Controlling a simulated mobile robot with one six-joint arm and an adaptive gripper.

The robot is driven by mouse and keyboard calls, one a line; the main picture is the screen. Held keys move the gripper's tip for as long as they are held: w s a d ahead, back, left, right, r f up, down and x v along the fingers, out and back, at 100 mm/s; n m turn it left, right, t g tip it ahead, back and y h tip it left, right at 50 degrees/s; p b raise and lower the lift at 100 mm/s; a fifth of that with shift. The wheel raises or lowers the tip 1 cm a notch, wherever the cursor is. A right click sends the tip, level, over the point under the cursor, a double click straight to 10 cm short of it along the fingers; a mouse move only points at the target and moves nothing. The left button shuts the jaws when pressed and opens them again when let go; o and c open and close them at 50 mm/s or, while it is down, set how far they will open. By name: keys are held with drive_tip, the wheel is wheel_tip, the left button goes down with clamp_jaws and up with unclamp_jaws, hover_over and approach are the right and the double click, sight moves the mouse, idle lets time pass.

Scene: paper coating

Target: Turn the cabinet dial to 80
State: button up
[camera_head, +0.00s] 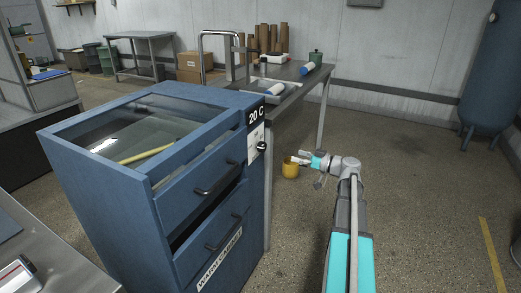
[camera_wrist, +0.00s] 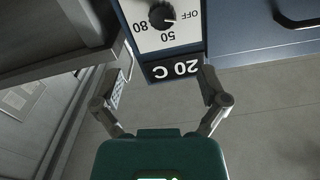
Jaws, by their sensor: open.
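The blue warming cabinet (camera_head: 90,185) stands at left-centre in the head view, with a "20 C" display (camera_head: 256,114) at its upper right corner. Below the display is a white panel with a black dial (camera_head: 262,146). In the wrist view the dial (camera_wrist: 162,15) appears upside down at the top, marked OFF, 50 and 80. Its small white mark seems to point towards the OFF side, but it is too small to read exactly. My gripper (camera_head: 299,160) is to the right of the dial, apart from it. In the wrist view my gripper (camera_wrist: 165,72) is open and empty, its fingers spread below the dial.
The cabinet has two drawer handles (camera_head: 218,180) beside the panel. A metal table (camera_head: 310,82) with a tray and rolls stands behind the cabinet. The floor to the right is clear.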

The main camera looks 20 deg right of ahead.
sight(265, 148)
drive_tip(key=shift+w+a, duration=0.1)
drive_tip(key=shift+a, duration=0.1)
drive_tip(key=x, duration=1.3)
drive_tip(key=shift+w+a, duration=0.2)
drive_tip(key=shift+a, duration=0.1)
drive_tip(key=c, duration=1.1)
drive_tip(key=shift+c, duration=0.2)
